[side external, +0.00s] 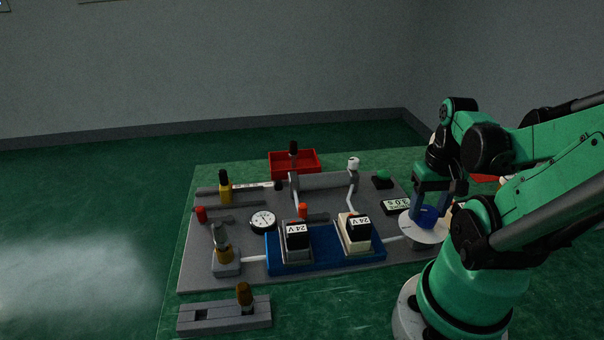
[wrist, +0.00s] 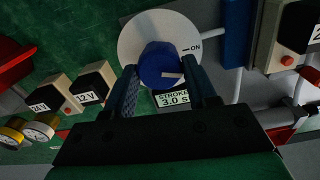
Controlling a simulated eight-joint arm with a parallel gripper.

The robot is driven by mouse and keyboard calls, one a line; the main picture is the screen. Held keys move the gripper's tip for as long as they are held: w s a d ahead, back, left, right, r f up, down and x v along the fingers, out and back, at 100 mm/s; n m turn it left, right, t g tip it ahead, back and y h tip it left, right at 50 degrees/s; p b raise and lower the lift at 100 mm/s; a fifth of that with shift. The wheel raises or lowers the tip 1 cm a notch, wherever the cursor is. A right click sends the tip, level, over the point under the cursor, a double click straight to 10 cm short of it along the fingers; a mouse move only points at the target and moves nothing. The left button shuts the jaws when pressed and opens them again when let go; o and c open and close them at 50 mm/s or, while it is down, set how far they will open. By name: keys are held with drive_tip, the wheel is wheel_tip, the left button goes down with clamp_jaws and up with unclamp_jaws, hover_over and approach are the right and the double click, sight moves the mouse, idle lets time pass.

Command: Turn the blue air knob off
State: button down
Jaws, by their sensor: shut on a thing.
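The blue air knob (wrist: 160,62) sits on a round white dial plate (wrist: 136,36) in the wrist view. A white pointer line on the knob points right, and the dial's ON mark (wrist: 192,48) is to the right, a little higher in the picture. My gripper (wrist: 162,78) is shut on the knob, with one finger on each side of it. In the side view, the knob (side external: 429,217) shows at the right of the bench, partly hidden by my gripper (side external: 431,207) coming down from above. The white dial plate (side external: 418,234) lies under it.
A stroke display (side external: 397,207) stands close beside the dial. A green button (side external: 382,179) is behind it. A blue tray (side external: 322,258) with two 24 V blocks lies to the left. A red bin (side external: 310,163) is at the back.

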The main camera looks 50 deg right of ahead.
sight(428, 210)
drive_tip(key=m, duration=1.3)
drive_tip(key=shift+m, duration=0.4)
idle(0.4)
drive_tip(key=shift+c, duration=1.4)
unclamp_jaws()
drive_tip(key=shift+r, duration=2.8)
